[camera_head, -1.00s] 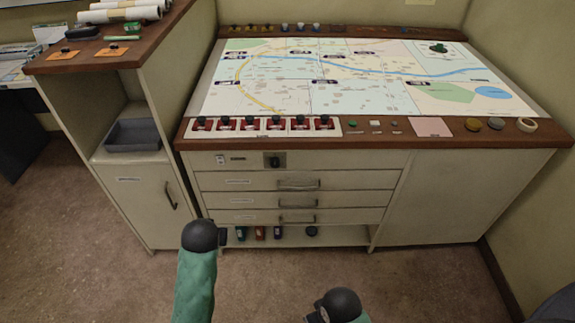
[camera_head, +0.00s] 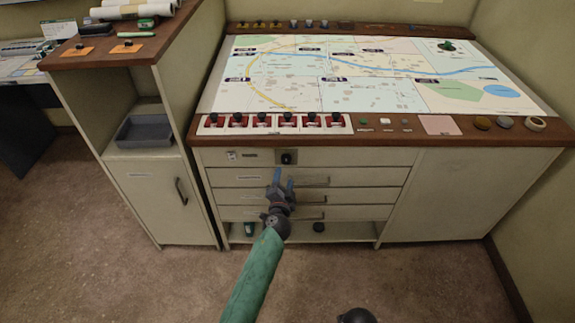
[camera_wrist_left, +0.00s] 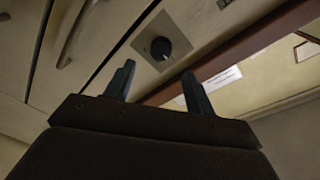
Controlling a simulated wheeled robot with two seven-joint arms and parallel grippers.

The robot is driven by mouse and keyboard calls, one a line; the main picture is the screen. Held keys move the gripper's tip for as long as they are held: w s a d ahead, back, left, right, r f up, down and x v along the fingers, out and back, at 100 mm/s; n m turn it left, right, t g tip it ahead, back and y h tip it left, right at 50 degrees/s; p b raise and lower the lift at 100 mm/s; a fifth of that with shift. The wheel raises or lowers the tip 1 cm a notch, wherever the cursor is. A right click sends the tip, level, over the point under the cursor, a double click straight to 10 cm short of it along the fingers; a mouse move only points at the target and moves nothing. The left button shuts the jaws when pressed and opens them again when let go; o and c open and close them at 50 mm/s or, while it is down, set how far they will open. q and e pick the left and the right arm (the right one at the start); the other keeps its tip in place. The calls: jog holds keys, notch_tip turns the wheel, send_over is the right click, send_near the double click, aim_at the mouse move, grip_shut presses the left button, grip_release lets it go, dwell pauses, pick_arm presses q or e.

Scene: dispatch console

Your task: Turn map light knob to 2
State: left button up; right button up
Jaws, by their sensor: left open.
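The map light knob (camera_head: 287,158) is a black round knob on a grey square plate, on the console's front panel above the drawers. It also shows in the left wrist view (camera_wrist_left: 161,48), beyond and between my fingertips. My left gripper (camera_head: 283,174) is open and empty, its two blue fingers pointing up just below the knob. In the left wrist view the left gripper (camera_wrist_left: 158,80) is apart from the knob. The knob's scale marks are too small to read. My right gripper is not in view; only a dark part of my right arm shows at the bottom edge.
Drawers with bar handles (camera_head: 312,181) lie behind my left arm. A wooden ledge with a row of red switches (camera_head: 287,121) runs above the panel. A cabinet (camera_head: 150,190) stands at the left.

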aim_at(286, 162)
pick_arm(q)
jog(key=w, duration=0.4)
jog(key=w+p, duration=0.1)
jog(key=w, duration=0.2)
jog(key=shift+d, duration=0.3)
jog(key=shift+w, duration=0.25)
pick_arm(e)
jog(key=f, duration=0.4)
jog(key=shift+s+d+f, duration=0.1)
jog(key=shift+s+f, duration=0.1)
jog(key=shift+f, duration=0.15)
pick_arm(q)
jog(key=shift+c, duration=0.4)
jog(key=c, duration=0.9)
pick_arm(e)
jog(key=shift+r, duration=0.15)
